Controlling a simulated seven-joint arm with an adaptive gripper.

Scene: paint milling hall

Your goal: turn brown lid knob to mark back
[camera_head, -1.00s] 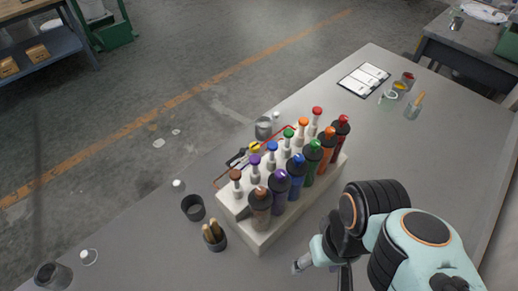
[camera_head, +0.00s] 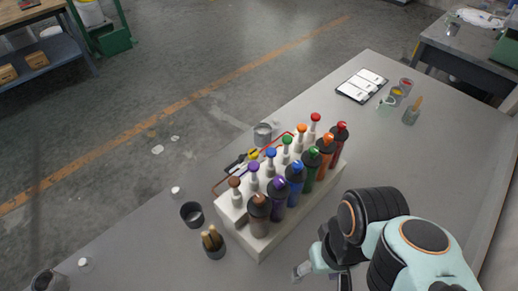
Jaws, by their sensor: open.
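A pale rack (camera_head: 262,247) stands on the grey table and holds a front row of dark canisters with coloured lids. The brown-lidded canister (camera_head: 260,225) is at the rack's left end, with its brown lid (camera_head: 258,200) on top. A pale mark shows on the lid, but its exact heading is too small to tell. A smaller brown-capped post (camera_head: 234,183) stands behind it. My gripper (camera_head: 322,274) is open and empty, low at the right of the rack's front, apart from the brown lid. Part of it is hidden by my own wrist.
Purple, blue, green, orange and red lids stand close along the rack. A dark cup (camera_head: 191,213) and a brush pot (camera_head: 213,244) stand left of it. A notebook (camera_head: 361,86) and small jars (camera_head: 395,95) lie at the back right. The table between is clear.

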